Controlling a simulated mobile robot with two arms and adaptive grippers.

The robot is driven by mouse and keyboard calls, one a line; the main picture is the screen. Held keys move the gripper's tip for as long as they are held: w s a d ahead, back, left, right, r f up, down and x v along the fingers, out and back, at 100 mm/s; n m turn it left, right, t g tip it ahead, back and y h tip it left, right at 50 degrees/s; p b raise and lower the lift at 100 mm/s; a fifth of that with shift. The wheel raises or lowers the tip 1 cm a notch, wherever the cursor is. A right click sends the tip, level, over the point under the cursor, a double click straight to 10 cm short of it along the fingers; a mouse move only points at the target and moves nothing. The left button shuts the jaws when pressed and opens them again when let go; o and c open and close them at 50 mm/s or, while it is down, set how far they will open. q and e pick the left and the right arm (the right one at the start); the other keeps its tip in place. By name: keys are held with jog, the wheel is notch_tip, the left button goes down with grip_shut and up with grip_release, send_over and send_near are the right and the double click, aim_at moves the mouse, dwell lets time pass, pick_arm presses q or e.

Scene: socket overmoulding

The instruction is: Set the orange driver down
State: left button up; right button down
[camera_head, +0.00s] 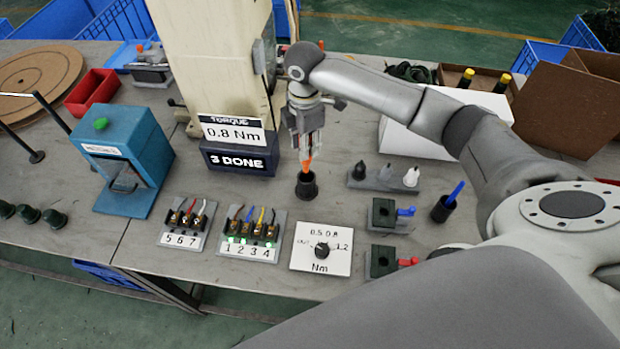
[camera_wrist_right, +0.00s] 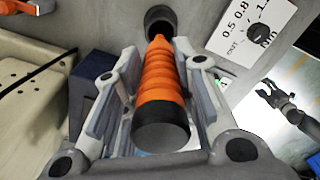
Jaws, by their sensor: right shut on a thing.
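The orange driver (camera_head: 308,163) is in my right gripper (camera_head: 307,146), tip down, above the black round holder (camera_head: 306,186) on the bench. In the right wrist view the driver's ribbed orange handle (camera_wrist_right: 160,75) with its dark end cap lies between the two fingers of the right gripper (camera_wrist_right: 157,58), which is shut on it. The holder's dark opening (camera_wrist_right: 160,20) shows just beyond the handle. Whether the driver's tip is inside the opening is hidden. A small dark gripper (camera_wrist_right: 272,96), apparently my left one, shows far off at the right; its jaws are too small to judge.
The dial plate (camera_head: 303,262) and terminal block (camera_head: 252,250) lie in front. A rack of bits (camera_head: 384,178) and a cup with a blue driver (camera_head: 442,210) stand to the right.

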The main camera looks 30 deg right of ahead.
jog(key=p, duration=0.1)
send_over(306, 171)
jog(key=f, duration=0.4)
jog(key=shift+w+d+f, duration=0.2)
jog(key=shift+d+f, duration=0.05)
notch_tip(306, 171, down, 4)
jog(key=shift+r+p, duration=0.1)
jog(key=shift+p, duration=0.25)
jog(key=shift+w+f, duration=0.1)
jog(key=shift+f, duration=0.3)
pick_arm(q)
jog(key=shift+d+r, duration=0.1)
jog(key=shift+r, duration=0.85)
pick_arm(e)
jog(key=shift+f, duration=0.15)
jog(key=c, duration=1.1)
grip_release()
jog(key=shift+c, duration=0.2)
pick_arm(q)
jog(key=shift+s, duration=0.15)
